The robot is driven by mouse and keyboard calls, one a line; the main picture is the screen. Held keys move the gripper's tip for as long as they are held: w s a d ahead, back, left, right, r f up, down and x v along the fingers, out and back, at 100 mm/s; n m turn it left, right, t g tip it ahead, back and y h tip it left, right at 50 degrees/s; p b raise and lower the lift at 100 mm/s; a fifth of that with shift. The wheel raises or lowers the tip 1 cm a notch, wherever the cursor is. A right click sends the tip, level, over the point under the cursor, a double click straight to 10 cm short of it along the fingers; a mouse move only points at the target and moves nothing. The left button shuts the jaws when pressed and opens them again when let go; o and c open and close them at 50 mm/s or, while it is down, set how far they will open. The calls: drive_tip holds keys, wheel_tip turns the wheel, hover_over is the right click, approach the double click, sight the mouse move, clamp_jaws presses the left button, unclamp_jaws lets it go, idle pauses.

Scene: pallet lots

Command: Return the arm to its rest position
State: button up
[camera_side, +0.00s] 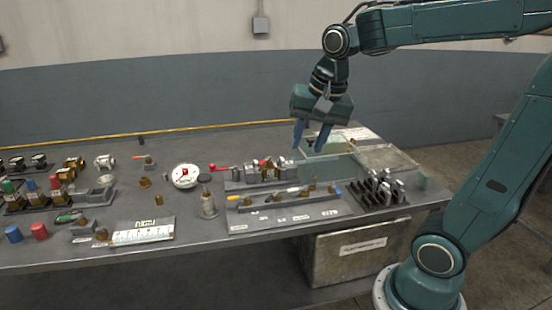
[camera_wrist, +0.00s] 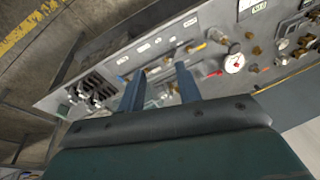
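My gripper (camera_side: 312,137) hangs from the teal arm above the right part of the grey table (camera_side: 270,137). Its two blue fingers point down and stand apart, with nothing seen between them. In the wrist view my gripper (camera_wrist: 160,82) also shows spread fingers, with the table and fittings below. The fingers appear clear of the fittings and of the pale clear-walled tray behind them, though the exact height is hard to tell.
A labelled fixture plate (camera_side: 285,217), a rack of metal parts (camera_side: 380,190) and a round gauge (camera_side: 185,176) stand on the table. Several valves and fittings fill the left side. A box (camera_side: 350,250) sits under the table.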

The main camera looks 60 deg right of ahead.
drive_tip(key=s+a+f+n+t, duration=0.1)
drive_tip(key=s+a+n+t, duration=0.1)
drive_tip(key=s+a+n, duration=0.4)
drive_tip(key=shift+s+f+n+y, duration=0.35)
drive_tip(key=shift+s+n, duration=1.9)
drive_tip(key=shift+n, duration=0.45)
